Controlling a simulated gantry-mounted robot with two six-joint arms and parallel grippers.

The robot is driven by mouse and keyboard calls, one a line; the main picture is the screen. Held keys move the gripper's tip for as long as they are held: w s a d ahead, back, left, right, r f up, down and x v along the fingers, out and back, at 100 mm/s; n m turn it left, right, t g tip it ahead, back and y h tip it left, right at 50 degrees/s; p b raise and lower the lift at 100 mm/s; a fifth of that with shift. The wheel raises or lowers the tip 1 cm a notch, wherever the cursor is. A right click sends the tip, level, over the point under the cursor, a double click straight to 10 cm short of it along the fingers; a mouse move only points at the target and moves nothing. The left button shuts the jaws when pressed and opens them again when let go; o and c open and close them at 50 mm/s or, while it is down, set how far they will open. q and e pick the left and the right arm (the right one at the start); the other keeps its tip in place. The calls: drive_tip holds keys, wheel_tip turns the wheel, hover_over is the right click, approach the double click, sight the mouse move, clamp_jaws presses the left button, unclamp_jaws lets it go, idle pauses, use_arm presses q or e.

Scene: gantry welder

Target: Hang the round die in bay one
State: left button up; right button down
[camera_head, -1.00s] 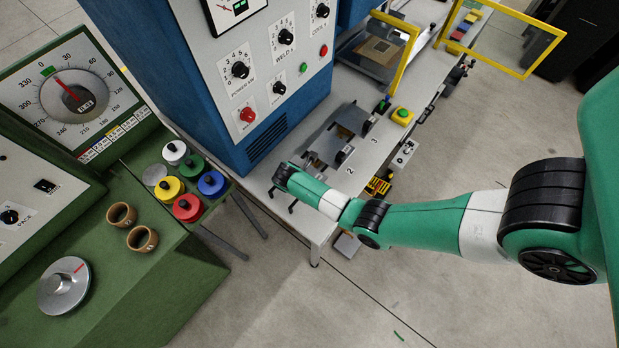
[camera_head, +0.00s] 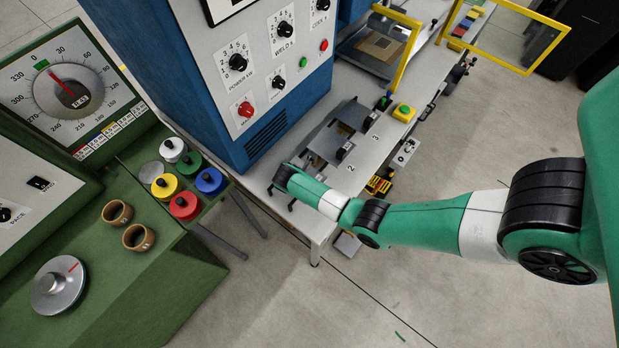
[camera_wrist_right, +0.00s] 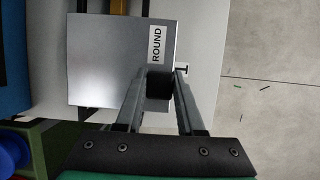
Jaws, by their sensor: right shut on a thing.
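My right gripper (camera_wrist_right: 160,86) is shut on the black handle (camera_wrist_right: 159,84) of the round die (camera_wrist_right: 108,62). The die is a flat grey plate with a white ROUND label, seen from above in the right wrist view. I cannot tell whether it hangs free or rests on something. In the head view, my right gripper (camera_head: 281,198) is over the near left end of the bench, and the round die cannot be made out clearly there. The mark 2 and the mark 3 show on the bench top, but no mark 1 is visible. My left gripper is not in view.
The bench (camera_head: 317,226) stands against the blue welder (camera_head: 170,80). Grey plates with black handles (camera_head: 342,153) lie beside marks 2 and 3. A yellow frame (camera_head: 403,62) and green button (camera_head: 403,111) are farther along. At left, a green cabinet (camera_head: 185,295) carries coloured lidded pots.

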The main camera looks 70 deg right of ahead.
drive_tip(key=shift+f+b, duration=0.5)
drive_tip(key=shift+f, duration=0.15)
drive_tip(key=shift+c, duration=2.2)
unclamp_jaws()
drive_tip(key=p+v, duration=0.2)
drive_tip(key=v, duration=0.9)
drive_tip(key=shift+r, duration=0.3)
drive_tip(key=shift+a, duration=0.1)
